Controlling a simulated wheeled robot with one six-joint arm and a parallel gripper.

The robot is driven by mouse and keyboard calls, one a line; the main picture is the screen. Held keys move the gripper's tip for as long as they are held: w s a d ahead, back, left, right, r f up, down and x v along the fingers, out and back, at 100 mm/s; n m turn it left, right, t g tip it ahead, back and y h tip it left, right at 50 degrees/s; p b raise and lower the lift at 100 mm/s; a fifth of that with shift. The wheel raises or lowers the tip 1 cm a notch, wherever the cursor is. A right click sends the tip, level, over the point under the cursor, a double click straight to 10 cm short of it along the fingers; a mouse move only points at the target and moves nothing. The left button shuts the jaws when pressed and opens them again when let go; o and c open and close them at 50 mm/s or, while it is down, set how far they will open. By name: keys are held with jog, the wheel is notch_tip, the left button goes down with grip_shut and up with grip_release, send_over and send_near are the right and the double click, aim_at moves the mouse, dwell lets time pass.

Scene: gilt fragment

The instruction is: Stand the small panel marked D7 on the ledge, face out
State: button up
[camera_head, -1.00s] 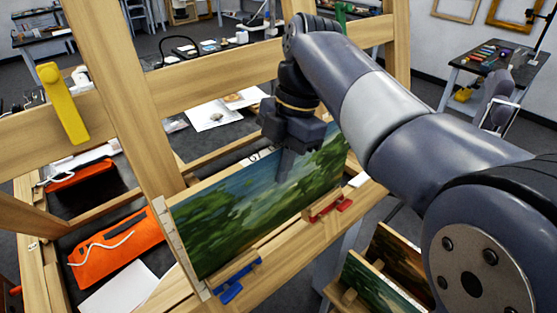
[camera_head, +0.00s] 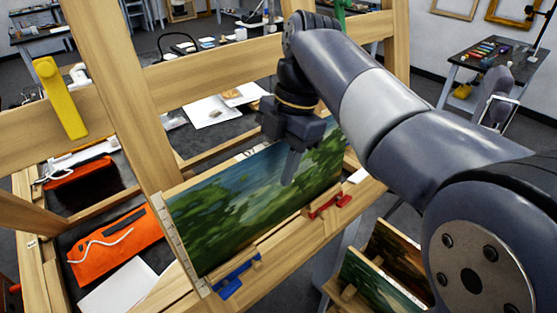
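A small panel (camera_head: 235,205) painted with a green and blue landscape stands on the wooden easel's ledge (camera_head: 280,250), painted face towards me and leaning back a little. Its lower edge is behind a blue clip (camera_head: 236,277) and a red clip (camera_head: 329,206). A white label with a dark mark (camera_head: 247,153) shows just above its top edge; I cannot read it surely. My gripper (camera_head: 290,168) is at the panel's upper right, pointing down, with one finger in front of the painted face. The other finger is hidden, so whether they pinch the panel does not show.
Easel uprights and a crossbar (camera_head: 200,80) stand around and behind the panel; a yellow piece (camera_head: 60,97) is on the left. An orange pouch (camera_head: 115,245) and white sheets lie on the left behind. More painted panels (camera_head: 395,250) stand in a rack at lower right.

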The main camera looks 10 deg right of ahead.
jog(key=p+v, duration=0.2)
jog(key=v, duration=0.8)
jog(key=shift+r, duration=0.4)
jog(key=shift+d+f, duration=0.1)
jog(key=b+x, duration=0.1)
jog(key=x, duration=0.9)
jog(key=shift+f+b, duration=0.2)
jog(key=shift+b, duration=0.15)
jog(key=shift+r, duration=0.35)
jog(key=shift+f, duration=0.1)
